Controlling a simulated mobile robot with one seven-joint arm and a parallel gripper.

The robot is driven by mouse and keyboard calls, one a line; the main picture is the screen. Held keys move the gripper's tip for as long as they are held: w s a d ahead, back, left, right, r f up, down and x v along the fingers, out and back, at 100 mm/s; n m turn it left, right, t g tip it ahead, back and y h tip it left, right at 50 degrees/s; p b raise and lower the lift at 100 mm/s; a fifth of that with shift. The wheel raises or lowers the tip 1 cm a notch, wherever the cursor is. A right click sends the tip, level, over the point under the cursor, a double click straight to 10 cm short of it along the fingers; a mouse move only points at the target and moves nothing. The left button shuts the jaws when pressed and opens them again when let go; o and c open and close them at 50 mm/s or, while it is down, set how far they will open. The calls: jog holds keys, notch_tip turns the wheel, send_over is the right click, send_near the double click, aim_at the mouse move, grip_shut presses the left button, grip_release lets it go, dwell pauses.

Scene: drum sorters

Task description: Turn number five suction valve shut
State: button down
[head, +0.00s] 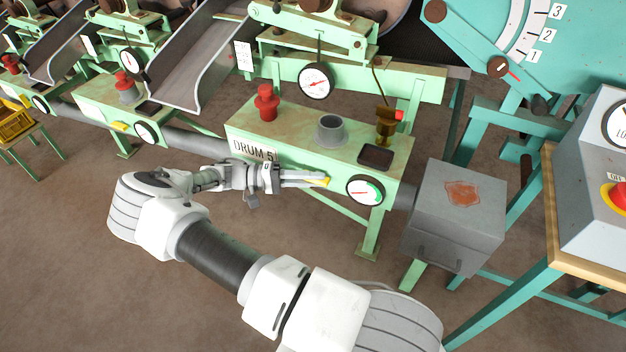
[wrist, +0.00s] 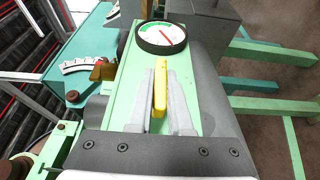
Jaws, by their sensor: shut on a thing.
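The drum five panel (head: 225,133) is a pale green box with a "DRUM 5" label (head: 254,150) on its front. The suction valve handle is a yellow lever (head: 322,182) on that front face, left of a round gauge (head: 365,190). My gripper (head: 318,179) reaches it from the left. In the wrist view the yellow lever (wrist: 160,88) lies between my two grey fingers (wrist: 160,105), which are shut on it. The gauge (wrist: 162,38) is just beyond the lever, its needle red. The lever's pivot is hidden by the fingers.
On the panel top stand a red knob (head: 266,103), a grey cup (head: 331,129) and a brass fitting with a red part (head: 386,124). A grey box (head: 455,215) adjoins at right. A control stand (head: 598,190) is farther right. Open floor lies in front.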

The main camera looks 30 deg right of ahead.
jog(key=c, duration=0.8)
grip_release()
jog(key=shift+c, duration=0.2)
jog(key=b+v, duration=0.3)
jog(key=v, duration=1.4)
jog(key=shift+a, duration=0.25)
